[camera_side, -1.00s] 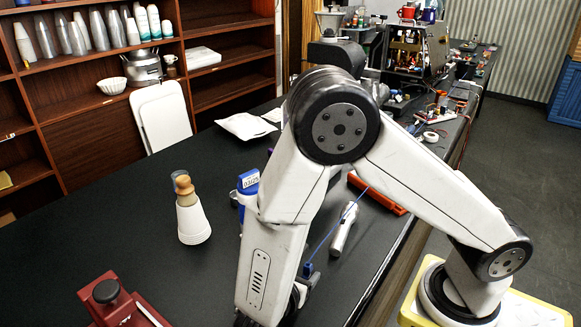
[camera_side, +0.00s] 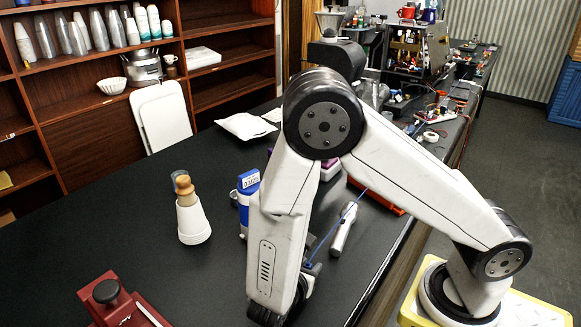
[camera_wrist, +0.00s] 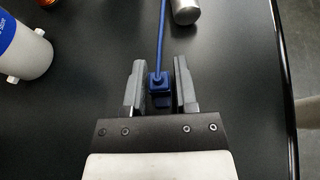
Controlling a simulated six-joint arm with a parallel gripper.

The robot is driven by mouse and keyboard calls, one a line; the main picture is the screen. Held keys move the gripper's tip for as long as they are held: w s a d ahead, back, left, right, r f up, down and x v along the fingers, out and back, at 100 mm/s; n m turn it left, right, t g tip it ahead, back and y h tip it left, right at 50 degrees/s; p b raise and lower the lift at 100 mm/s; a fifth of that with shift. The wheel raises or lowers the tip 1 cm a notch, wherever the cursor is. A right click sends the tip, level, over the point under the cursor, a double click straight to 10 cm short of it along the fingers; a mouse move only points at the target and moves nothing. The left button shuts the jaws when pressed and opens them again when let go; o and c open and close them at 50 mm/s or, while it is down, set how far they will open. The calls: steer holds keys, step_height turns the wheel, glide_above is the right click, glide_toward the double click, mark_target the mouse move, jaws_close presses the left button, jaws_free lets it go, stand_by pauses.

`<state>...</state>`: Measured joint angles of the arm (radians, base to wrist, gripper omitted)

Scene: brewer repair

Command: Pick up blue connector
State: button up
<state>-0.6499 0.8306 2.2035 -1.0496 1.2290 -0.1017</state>
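The blue connector (camera_wrist: 160,82) is a small dark blue block at the end of a blue cable (camera_wrist: 161,35). In the wrist view it sits between the two grey fingers of my gripper (camera_wrist: 160,88). The fingers are open, one on each side, with narrow dark gaps to the connector. In the side view the blue cable (camera_side: 338,226) slants down to my wrist, and my arm hides most or all of the connector.
A silver cylindrical tool (camera_side: 344,229) lies beside the cable, and its end (camera_wrist: 186,10) shows in the wrist view. A blue and white bottle (camera_wrist: 22,45) stands at the left there. The table edge (camera_wrist: 284,80) is to the right. A red stand (camera_side: 118,303) is at the front left.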

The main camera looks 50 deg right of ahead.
mark_target(309, 263)
jaws_close()
steer(key=shift+r, duration=0.15)
steer(key=shift+r, duration=4.9)
